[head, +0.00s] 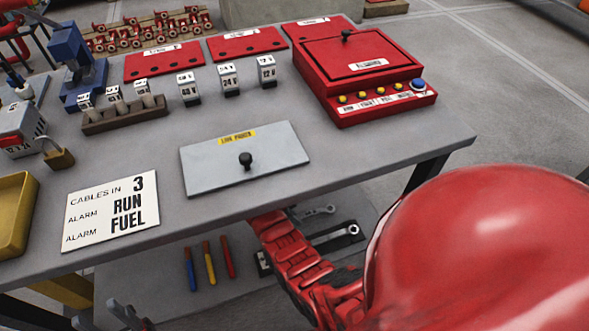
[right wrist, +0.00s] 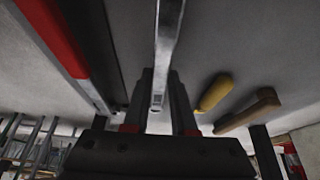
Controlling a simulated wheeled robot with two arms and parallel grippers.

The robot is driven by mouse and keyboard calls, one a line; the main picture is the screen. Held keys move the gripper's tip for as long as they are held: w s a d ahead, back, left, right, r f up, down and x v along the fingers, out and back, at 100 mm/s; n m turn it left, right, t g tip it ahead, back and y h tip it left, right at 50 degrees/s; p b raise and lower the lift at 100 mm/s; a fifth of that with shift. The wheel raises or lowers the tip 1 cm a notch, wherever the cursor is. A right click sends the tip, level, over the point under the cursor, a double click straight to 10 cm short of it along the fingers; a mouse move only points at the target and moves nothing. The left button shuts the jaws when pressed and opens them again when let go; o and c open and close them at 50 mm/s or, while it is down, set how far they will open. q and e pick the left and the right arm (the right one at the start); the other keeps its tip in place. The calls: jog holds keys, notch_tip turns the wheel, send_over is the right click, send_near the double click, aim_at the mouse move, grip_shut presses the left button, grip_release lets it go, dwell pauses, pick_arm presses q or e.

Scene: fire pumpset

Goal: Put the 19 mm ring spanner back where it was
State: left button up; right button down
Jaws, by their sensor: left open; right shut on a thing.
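My right gripper (right wrist: 161,88) is shut on a flat grey metal bar, which looks like the spanner (right wrist: 168,45), in the right wrist view. The bar runs up and away from between the fingers. Its size mark cannot be read, and its far end is out of view. In the head view my right arm reaches under the table's front edge, which hides the gripper. Another grey spanner (head: 318,213) lies on the lower shelf beside a dark strip (head: 335,237). My left gripper (head: 128,313) is at the bottom left of the head view, open and empty.
Red, yellow and blue-handled tools (head: 209,263) lie on the lower shelf (head: 150,275). The tabletop (head: 330,150) above carries a grey plate (head: 215,170), a sign (head: 110,211) and a red box (head: 355,60). The right wrist view shows a yellow handle (right wrist: 214,93) and a brown handle (right wrist: 250,110).

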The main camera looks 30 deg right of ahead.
jog(key=shift+f+b, duration=0.5)
jog(key=shift+f, duration=0.05)
jog(key=c, duration=0.7)
grip_release()
jog(key=shift+o, duration=0.2)
jog(key=shift+r, duration=0.1)
jog(key=p+v, duration=0.4)
jog(key=v, duration=0.6)
jog(key=shift+a+r, duration=0.1)
jog(key=shift+r, duration=0.25)
jog(key=shift+w+a+r, duration=0.1)
jog(key=shift+a+r, duration=0.25)
jog(key=shift+r, duration=0.1)
